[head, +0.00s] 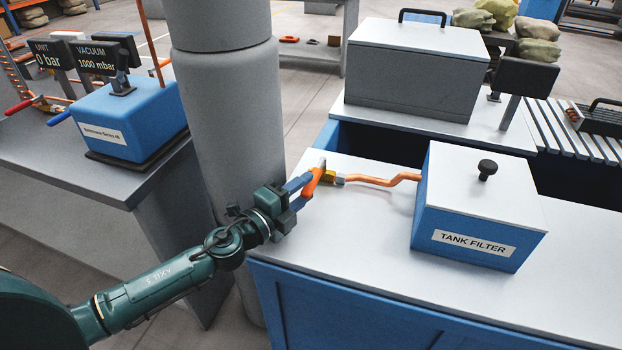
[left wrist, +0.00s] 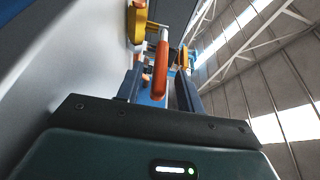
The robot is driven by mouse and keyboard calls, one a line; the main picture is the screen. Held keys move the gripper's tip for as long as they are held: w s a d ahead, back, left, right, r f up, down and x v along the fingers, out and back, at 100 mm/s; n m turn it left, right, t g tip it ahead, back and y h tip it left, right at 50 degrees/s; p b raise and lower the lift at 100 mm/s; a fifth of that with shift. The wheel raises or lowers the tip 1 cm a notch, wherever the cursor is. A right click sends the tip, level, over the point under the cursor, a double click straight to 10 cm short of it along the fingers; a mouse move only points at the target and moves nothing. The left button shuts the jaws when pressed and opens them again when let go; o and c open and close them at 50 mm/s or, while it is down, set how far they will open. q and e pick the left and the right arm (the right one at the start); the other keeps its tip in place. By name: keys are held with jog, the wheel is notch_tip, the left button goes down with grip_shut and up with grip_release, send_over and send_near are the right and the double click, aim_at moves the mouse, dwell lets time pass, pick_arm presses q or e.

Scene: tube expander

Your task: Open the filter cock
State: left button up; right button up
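The filter cock has an orange handle (head: 313,182) and a brass body (head: 328,176), joined to the copper pipe (head: 385,181) that runs to the blue tank filter box (head: 473,238). My left gripper (head: 303,186) reaches in from the left with its fingertips at the handle. In the left wrist view the handle (left wrist: 160,72) stands upright between the two fingers of my left gripper (left wrist: 160,88), with gaps beside it, so the gripper looks open around it. Contact is not clear. My right gripper is in neither view.
A thick grey column (head: 230,130) stands just behind my left arm. The blue vacuum unit (head: 135,115) sits on a table at left. A large grey lidded box (head: 415,80) stands behind the filter. The white bench top (head: 350,240) is clear in front of the pipe.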

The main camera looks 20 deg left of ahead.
pick_arm(q)
jog(key=shift+x, duration=1.5)
grip_shut()
